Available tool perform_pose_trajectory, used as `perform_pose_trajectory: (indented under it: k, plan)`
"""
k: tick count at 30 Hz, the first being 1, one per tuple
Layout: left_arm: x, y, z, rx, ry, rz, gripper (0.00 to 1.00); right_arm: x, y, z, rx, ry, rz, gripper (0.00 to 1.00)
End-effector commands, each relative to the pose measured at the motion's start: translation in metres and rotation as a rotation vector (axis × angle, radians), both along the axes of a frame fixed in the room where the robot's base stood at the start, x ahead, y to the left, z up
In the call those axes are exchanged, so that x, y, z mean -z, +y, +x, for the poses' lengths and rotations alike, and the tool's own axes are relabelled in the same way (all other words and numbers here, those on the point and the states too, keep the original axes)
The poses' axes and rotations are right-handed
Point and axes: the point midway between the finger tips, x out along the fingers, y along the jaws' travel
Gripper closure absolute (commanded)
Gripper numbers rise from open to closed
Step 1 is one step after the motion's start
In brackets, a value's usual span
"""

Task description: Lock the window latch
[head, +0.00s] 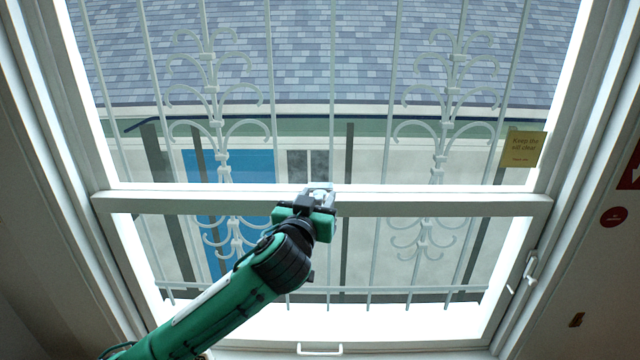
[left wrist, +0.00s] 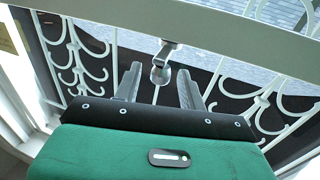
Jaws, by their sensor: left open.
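The window latch (left wrist: 161,66) is a small pale metal piece with a rounded knob, mounted on the white middle rail (left wrist: 215,30). In the head view the latch (head: 320,190) shows at the centre of the rail (head: 430,205), partly hidden by my left gripper. My left gripper (head: 312,200), green and black, reaches up to the rail from below left. In the left wrist view my left gripper (left wrist: 159,84) is open, with the latch knob between and just beyond its two grey fingers. I cannot tell whether they touch it. My right gripper is in neither view.
White ornamental bars (head: 220,110) stand behind the glass. A white handle (head: 320,350) is on the bottom rail, and another white fitting (head: 524,272) is on the right frame. A yellow note (head: 522,149) is at the upper right. The space beside the gripper is clear.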

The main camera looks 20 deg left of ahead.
Motion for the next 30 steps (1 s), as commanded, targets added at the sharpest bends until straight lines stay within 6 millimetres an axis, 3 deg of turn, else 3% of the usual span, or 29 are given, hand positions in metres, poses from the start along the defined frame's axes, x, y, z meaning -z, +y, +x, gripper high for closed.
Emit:
perform_pose_trajectory:
  k: [6,17,23,30]
  plan:
    - [-0.001,0.0,0.02,-0.001,0.001,0.001,0.59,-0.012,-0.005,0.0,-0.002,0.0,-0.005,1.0]
    - [0.001,0.0,0.024,0.0,0.0,0.0,0.59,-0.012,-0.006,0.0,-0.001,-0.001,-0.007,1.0]
    - [0.001,0.0,0.024,0.0,0.001,0.0,0.98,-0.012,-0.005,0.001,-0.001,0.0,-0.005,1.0]
    - [0.001,0.0,0.024,-0.007,0.001,-0.001,1.0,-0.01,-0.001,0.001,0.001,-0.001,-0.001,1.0]
